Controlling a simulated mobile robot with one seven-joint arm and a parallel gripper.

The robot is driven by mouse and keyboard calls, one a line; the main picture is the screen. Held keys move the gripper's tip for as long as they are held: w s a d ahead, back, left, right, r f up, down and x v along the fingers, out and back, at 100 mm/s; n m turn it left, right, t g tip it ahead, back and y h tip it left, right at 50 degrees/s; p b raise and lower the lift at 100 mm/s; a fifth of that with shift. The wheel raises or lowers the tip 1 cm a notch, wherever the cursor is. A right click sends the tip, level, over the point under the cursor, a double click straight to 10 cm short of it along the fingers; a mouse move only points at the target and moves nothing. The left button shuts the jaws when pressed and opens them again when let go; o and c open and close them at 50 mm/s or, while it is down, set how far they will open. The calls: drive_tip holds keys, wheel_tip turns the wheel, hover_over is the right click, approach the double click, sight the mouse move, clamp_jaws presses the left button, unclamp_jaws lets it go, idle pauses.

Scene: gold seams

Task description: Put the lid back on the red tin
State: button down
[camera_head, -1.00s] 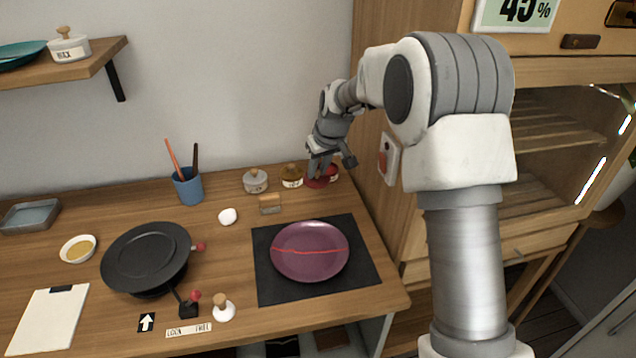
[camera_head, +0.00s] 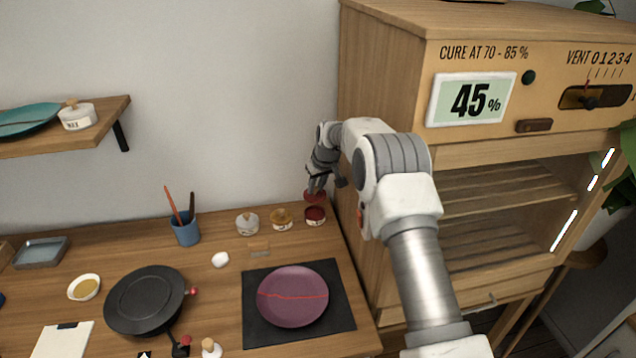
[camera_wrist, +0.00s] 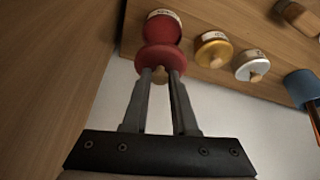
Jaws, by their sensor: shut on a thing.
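My gripper (camera_head: 318,186) is shut on the knob of a round red lid (camera_head: 314,196) near the back right of the table. The red tin (camera_head: 315,217) stands upright on the table with its dark red inside showing. The lid is above the tin, with a visible gap between them in the head view. In the wrist view, the red lid (camera_wrist: 161,59) hangs from the two fingertips of my gripper (camera_wrist: 160,76), and the labelled red tin (camera_wrist: 162,28) shows just past it. The lid hides part of the tin there.
A yellow tin (camera_head: 282,219) and a white tin (camera_head: 247,224) stand left of the red tin. The wooden cabinet (camera_head: 350,180) is close on its right. A mended purple plate (camera_head: 293,310) lies on a black mat (camera_head: 345,318) in front.

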sight(316, 196)
drive_tip(key=shift+f+b, duration=0.8)
drive_tip(key=shift+f, duration=1.35)
drive_tip(key=shift+f+b, duration=0.85)
drive_tip(key=shift+f, duration=0.2)
drive_tip(key=shift+f+b, duration=0.2)
drive_tip(key=shift+b, duration=0.7)
idle(0.5)
drive_tip(key=shift+c, duration=0.7)
unclamp_jaws()
drive_tip(key=shift+r, duration=0.1)
drive_tip(key=shift+r+p, duration=1.55)
drive_tip(key=shift+r, duration=1.95)
